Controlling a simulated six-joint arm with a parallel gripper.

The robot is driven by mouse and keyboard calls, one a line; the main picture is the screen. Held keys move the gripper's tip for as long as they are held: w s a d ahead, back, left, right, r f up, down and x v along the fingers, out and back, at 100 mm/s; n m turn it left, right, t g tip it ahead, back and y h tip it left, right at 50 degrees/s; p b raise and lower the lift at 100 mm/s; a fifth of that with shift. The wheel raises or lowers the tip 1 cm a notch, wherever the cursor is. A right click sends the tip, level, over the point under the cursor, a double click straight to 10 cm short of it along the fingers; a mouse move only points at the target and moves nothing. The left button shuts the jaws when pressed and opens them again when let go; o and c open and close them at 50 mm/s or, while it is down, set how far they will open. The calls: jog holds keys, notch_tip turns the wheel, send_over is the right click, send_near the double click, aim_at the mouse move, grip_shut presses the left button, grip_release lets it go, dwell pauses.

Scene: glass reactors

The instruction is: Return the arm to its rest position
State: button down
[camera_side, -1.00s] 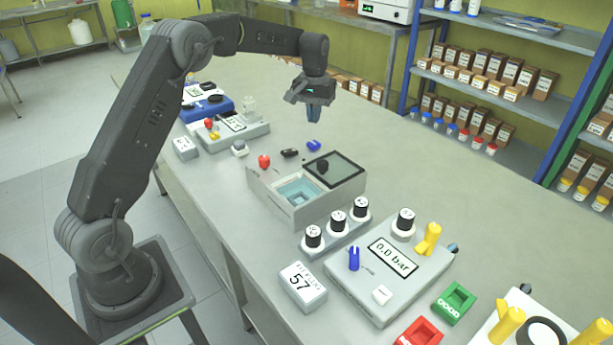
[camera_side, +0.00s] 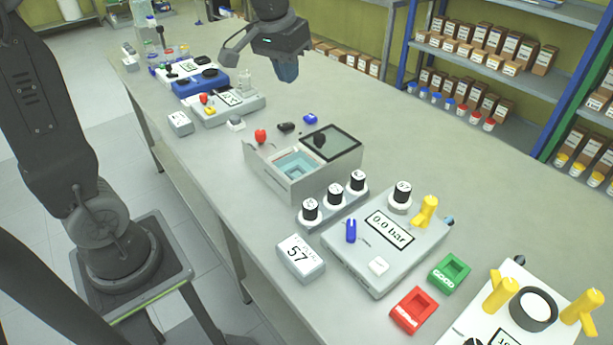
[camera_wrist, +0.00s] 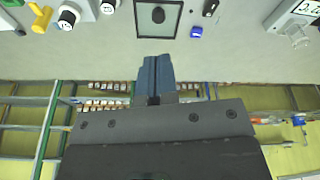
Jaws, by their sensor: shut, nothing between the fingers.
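My gripper (camera_side: 287,70) hangs above the far part of the grey bench (camera_side: 350,100), near the top of the side view. Its blue-grey fingers are together and hold nothing. In the wrist view the shut fingers (camera_wrist: 155,75) point toward the bench, with bare bench surface beyond their tips. The fingers are apart from everything on the bench. My upper arm is partly cut off by the picture's edge.
Below my gripper stands a grey bath box (camera_side: 300,183) with a dark glass lid. Nearer are a pressure unit (camera_side: 385,262), a red holder (camera_side: 415,310) and a green holder (camera_side: 449,272). Shelves with boxes (camera_side: 490,80) stand behind. The bench's far right is clear.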

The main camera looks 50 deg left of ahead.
jog(key=s+d+f+m+t, duration=0.1)
jog(key=s+d, duration=0.2)
jog(key=s, duration=0.6)
jog(key=s+d+f+m+t, duration=0.1)
jog(key=s+d+f+m, duration=0.1)
jog(key=s, duration=0.7)
jog(key=shift+d+t, duration=0.4)
jog(key=shift+d, duration=0.15)
jog(key=w+a+r+n+g, duration=0.1)
jog(key=w+a+r+n, duration=0.15)
jog(key=w, duration=0.65)
jog(key=w+a+r+n+g, duration=0.15)
jog(key=w+a, duration=0.25)
jog(key=w, duration=0.5)
jog(key=w+a+f+n+g, duration=0.1)
jog(key=w+a+f+g, duration=0.1)
jog(key=w+a+f, duration=0.5)
jog(key=w+a+f+n+g, duration=0.1)
jog(key=w+a+f, duration=0.35)
jog(key=w, duration=0.35)
jog(key=shift+d+f, duration=0.15)
jog(key=shift+f, duration=3.05)
